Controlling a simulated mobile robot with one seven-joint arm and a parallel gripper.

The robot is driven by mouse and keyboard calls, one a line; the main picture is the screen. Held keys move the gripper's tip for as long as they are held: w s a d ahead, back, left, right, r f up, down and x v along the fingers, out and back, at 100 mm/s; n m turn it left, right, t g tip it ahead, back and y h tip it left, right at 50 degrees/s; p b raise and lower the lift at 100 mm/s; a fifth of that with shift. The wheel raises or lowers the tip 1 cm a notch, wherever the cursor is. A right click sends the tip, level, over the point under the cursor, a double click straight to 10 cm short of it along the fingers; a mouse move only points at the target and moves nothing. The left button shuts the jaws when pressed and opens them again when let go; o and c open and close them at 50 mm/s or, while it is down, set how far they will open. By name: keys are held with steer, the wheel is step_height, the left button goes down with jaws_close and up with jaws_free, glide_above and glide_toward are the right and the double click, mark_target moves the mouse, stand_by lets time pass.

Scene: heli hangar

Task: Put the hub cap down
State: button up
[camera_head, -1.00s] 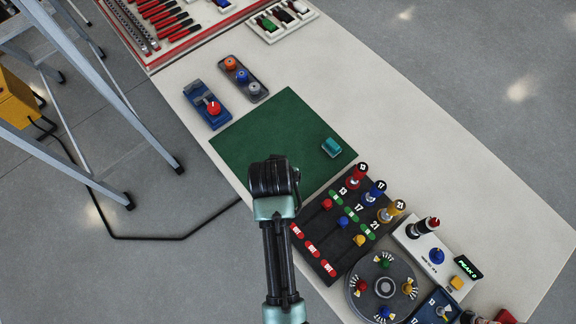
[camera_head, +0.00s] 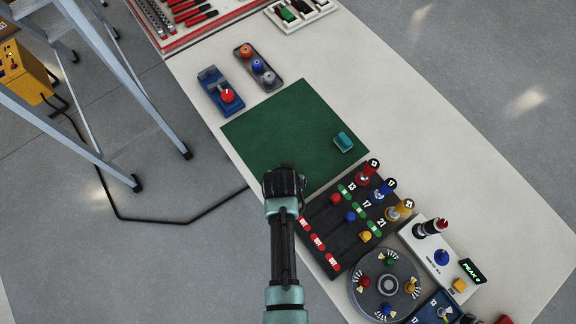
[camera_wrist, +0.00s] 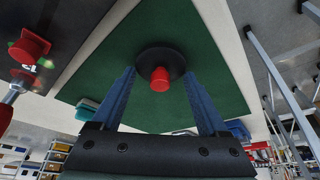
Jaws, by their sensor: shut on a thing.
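The hub cap (camera_wrist: 148,57) is a round black disc with a red knob in its middle, seen in the wrist view. My gripper (camera_wrist: 160,75) is shut on it, with a blue finger at each side of the disc. Behind it lies the green mat (camera_wrist: 215,85). In the head view my gripper (camera_head: 284,183) is over the near edge of the green mat (camera_head: 275,135). The fingers and the hub cap are hidden there by my wrist. I cannot tell whether the cap touches the mat.
A small teal object (camera_head: 343,141) lies on the mat's right part. A black board with coloured levers (camera_head: 345,218) and a round grey dial (camera_head: 387,285) stand right of my gripper. A blue device with a red knob (camera_head: 220,92) stands beyond the mat. Most of the mat is bare.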

steer(key=shift+f, duration=0.1)
steer(key=o, duration=1.2)
steer(key=shift+o, duration=0.2)
steer(key=d+p+v, duration=0.1)
steer(key=v, duration=1.1)
steer(key=w+r+t, duration=0.4)
steer(key=w+r, duration=0.2)
steer(key=r, duration=0.6)
steer(key=w+a+r+t, duration=0.1)
steer(key=w+r+t, duration=0.35)
steer(key=r, duration=0.75)
steer(key=w+r+t, duration=0.3)
steer(key=w+r, duration=0.4)
steer(key=r, duration=0.5)
steer(key=s+r+t, duration=0.3)
steer(key=s+r, duration=0.1)
steer(key=r, duration=0.7)
steer(key=s+r+n+t, duration=0.1)
steer(key=s+r+t, duration=0.3)
steer(key=r, duration=0.8)
steer(key=s+r+t, duration=0.4)
steer(key=s+r, duration=0.2)
steer(key=r, duration=0.5)
steer(key=shift+s+d+r+n+y, duration=0.2)
steer(key=shift+s+d+n+y, duration=0.05)
steer(key=shift+d+n+y, duration=0.15)
